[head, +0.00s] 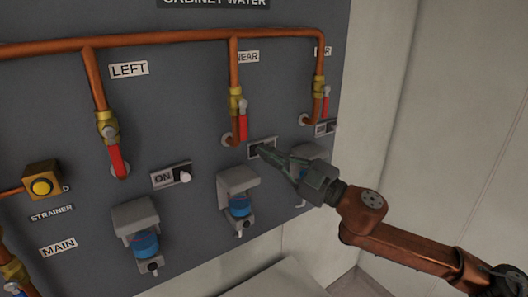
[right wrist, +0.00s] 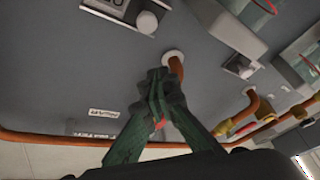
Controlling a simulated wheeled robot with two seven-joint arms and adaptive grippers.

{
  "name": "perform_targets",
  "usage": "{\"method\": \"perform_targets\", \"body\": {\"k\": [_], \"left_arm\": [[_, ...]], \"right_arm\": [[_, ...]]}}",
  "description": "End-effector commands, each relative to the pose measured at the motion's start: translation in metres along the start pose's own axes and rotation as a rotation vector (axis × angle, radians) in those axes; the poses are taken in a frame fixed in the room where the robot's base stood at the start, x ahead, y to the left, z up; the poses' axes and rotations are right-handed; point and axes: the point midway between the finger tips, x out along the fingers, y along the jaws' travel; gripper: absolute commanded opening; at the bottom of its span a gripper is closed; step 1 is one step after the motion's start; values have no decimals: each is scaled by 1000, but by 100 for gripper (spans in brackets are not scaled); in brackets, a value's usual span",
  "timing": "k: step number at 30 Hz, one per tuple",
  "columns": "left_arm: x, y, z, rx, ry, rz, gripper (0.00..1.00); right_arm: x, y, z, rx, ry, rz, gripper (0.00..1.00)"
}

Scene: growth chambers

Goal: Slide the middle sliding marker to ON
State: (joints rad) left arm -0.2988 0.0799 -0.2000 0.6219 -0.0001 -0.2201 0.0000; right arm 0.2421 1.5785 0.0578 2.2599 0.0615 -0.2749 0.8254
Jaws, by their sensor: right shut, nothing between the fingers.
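The middle sliding marker (head: 270,143) is a small light-framed plate on the grey panel, below the middle red-handled valve. My right gripper (head: 261,151) is shut and empty, its fingertips in front of this marker and hiding part of it. I cannot tell whether they touch it. In the right wrist view the shut green fingers (right wrist: 158,78) lie below a marker plate with a round pale knob (right wrist: 147,22) near its right end. I cannot tell for sure which marker that is. My left gripper is not in view.
The left sliding marker (head: 163,178) shows ON, with its white knob at the right. Another marker (head: 326,128) is at the far right. A red valve handle (head: 243,127) hangs just above the middle marker. Grey holders with blue cups (head: 239,206) stick out below.

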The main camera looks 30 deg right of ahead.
Motion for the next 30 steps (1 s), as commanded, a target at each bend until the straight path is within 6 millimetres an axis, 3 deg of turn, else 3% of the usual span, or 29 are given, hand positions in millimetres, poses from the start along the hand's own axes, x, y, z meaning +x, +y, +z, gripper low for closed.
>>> {"method": "perform_targets", "body": {"k": [16, 30], "left_arm": [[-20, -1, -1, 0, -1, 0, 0], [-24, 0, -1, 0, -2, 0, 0]], "right_arm": [[36, 1, -2, -1, 2, 0, 0], [23, 0, 35, 0, -2, 0, 0]]}}
